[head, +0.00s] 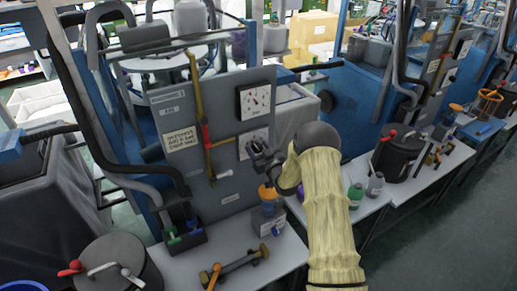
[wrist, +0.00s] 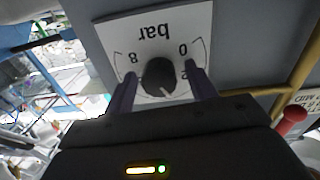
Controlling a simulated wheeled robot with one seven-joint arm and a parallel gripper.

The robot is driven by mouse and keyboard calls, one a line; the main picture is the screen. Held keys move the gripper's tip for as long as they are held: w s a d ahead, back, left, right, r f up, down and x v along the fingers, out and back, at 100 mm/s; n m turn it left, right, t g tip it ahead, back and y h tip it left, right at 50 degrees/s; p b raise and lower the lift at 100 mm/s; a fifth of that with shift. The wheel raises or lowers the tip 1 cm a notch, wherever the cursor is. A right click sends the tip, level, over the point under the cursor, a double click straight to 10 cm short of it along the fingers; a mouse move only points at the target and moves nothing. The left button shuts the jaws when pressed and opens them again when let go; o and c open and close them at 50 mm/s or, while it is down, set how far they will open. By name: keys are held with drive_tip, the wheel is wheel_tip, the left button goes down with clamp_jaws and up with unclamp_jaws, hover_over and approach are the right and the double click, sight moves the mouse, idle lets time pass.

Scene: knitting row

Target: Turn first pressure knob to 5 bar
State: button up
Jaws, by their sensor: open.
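The dark round pressure knob (wrist: 159,77) sits in the middle of a white dial plate (wrist: 150,32) marked "bar", upside down in the wrist view. The numbers 8 and 0 show, and a partly covered 2. A light mark on the knob points down in the picture; the scale there is hidden by my gripper. My gripper (wrist: 162,92) is open, with one purple finger on each side of the knob and gaps to it. In the head view, my gripper (head: 260,152) is in front of the lower dial (head: 249,139); another dial (head: 255,100) is above it.
The dials are on a grey panel (head: 222,95) with a yellow pipe (head: 196,85) and a red valve handle (head: 205,135) at left.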

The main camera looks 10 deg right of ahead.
drive_tip(key=c, duration=1)
drive_tip(key=shift+f+m+b, duration=0.15)
drive_tip(key=shift+m+b, duration=0.25)
drive_tip(key=shift+b, duration=0.2)
drive_tip(key=shift+m+b, duration=0.5)
drive_tip(key=shift+b, duration=0.15)
drive_tip(key=m+b, duration=0.3)
drive_tip(key=shift+d+f, duration=0.1)
drive_tip(key=m+b, duration=0.2)
drive_tip(key=m, duration=0.1)
drive_tip(key=shift+m, duration=0.4)
drive_tip(key=shift+m+g+b, duration=0.3)
drive_tip(key=shift+m+b, duration=0.5)
drive_tip(key=shift+m, duration=0.7)
